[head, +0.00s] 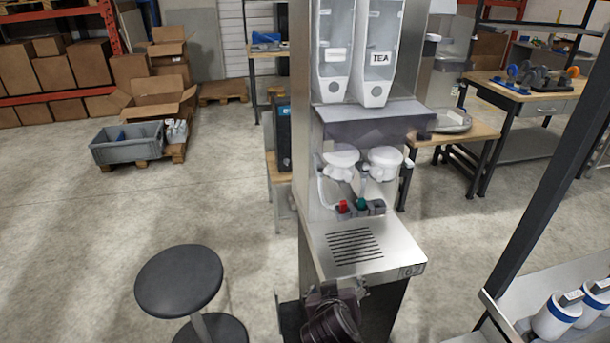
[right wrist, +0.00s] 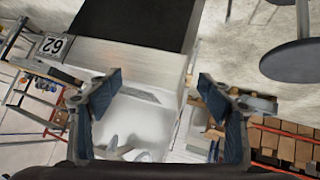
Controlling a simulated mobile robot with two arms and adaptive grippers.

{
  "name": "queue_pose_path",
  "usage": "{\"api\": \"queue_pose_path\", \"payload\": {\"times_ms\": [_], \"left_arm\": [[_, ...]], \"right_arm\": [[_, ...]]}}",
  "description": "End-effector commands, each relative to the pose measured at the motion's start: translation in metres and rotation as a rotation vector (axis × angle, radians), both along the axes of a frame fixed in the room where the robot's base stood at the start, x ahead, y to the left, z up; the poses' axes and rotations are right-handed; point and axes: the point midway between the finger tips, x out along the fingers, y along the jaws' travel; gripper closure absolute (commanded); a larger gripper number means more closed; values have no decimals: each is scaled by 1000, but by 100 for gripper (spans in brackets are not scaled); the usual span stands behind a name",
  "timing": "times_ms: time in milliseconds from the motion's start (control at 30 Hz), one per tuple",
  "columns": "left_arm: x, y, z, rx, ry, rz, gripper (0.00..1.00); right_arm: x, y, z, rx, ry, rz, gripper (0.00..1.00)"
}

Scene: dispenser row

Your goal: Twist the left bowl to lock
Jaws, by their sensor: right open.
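The left bowl (head: 340,162) is a white, rounded, lobed piece on the front of the dispenser (head: 314,205), beside a matching right bowl (head: 385,160). Both sit below the two clear hoppers. I cannot tell from here how the left bowl is turned in its mount. My right gripper (head: 337,291) is low in front of the dispenser, below the bowls and apart from them. In the right wrist view its jaws (right wrist: 160,88) are spread with nothing between them. My left gripper is not in view.
A red button (head: 343,206) and a green button (head: 361,204) sit just under the bowls, above a slotted drip tray (head: 354,246). A black stool (head: 179,279) stands at the left. A shelf with white canisters (head: 556,316) is at the lower right.

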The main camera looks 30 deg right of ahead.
Motion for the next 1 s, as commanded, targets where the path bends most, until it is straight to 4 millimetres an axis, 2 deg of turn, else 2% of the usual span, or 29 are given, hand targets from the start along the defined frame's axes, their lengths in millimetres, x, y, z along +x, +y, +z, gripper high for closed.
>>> {"api": "queue_pose_path", "payload": {"times_ms": [33,133,300,533,600,700,1000], "left_arm": [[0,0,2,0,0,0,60],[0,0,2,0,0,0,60],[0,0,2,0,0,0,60],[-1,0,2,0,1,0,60],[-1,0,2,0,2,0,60],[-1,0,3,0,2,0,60],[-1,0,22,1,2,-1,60]], "right_arm": [[2,-5,22,0,-42,-33,28],[18,-15,56,-23,-139,-100,28],[56,-28,120,-85,-347,-202,28],[86,-34,203,-155,-599,-293,28],[90,-34,218,-168,-643,-306,28],[93,-35,229,-177,-674,-314,28],[120,-64,231,-183,-676,-315,28]]}}
